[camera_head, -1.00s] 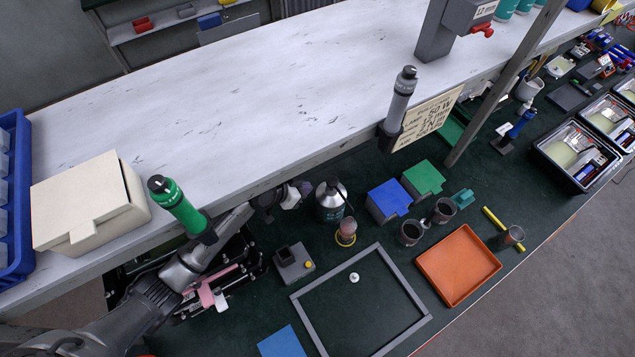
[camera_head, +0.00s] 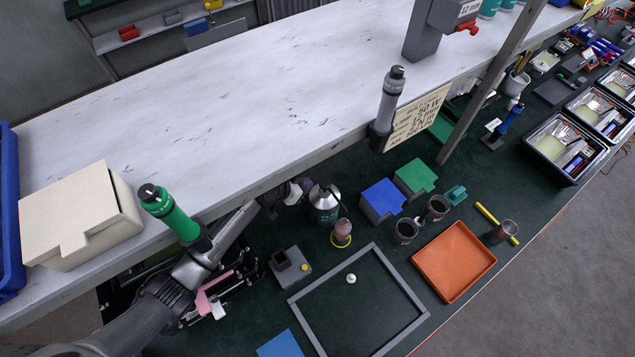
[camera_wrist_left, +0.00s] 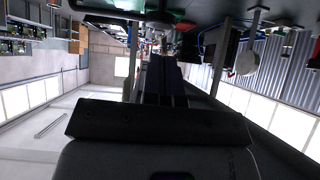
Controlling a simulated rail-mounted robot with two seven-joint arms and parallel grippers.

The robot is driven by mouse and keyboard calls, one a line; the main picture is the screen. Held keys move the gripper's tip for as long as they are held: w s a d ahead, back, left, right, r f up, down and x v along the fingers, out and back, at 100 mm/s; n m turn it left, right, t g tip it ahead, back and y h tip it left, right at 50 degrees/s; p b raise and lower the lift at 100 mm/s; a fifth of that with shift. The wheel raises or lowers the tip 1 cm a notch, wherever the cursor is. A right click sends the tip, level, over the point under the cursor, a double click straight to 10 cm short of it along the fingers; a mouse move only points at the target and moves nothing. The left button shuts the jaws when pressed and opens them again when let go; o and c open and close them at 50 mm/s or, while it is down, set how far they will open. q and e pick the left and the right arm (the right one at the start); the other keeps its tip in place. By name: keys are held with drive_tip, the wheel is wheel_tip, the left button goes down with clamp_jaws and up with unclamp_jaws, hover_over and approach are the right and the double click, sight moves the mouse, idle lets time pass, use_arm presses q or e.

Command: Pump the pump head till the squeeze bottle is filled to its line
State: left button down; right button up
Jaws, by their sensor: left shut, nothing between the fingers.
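The pump bottle (camera_head: 323,212), a dark and silver can with a pale label, stands upright on the dark green bench under the white shelf. Its dark pump head (camera_head: 321,189) has a thin spout that bends down to the right. The small squeeze bottle (camera_head: 342,229), with brownish contents, stands just below it at a yellow ring; its fill line is too small to make out. My left gripper (camera_head: 298,189) is shut and empty, close to the left of the pump head; I cannot tell whether they touch. Its dark shut fingers (camera_wrist_left: 166,80) fill the middle of the left wrist view.
The white shelf (camera_head: 230,100) overhangs my left arm. A grey block (camera_head: 290,271), a grey frame (camera_head: 403,284), blue (camera_head: 380,197) and green boxes (camera_head: 414,176), dark cups and an orange tray (camera_head: 455,262) surround the bottles. The green floor inside the frame is mostly clear.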

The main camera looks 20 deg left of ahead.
sight(324, 183)
use_arm(q)
drive_tip(key=shift+x, duration=2.9)
use_arm(e)
drive_tip(key=shift+d, duration=0.1)
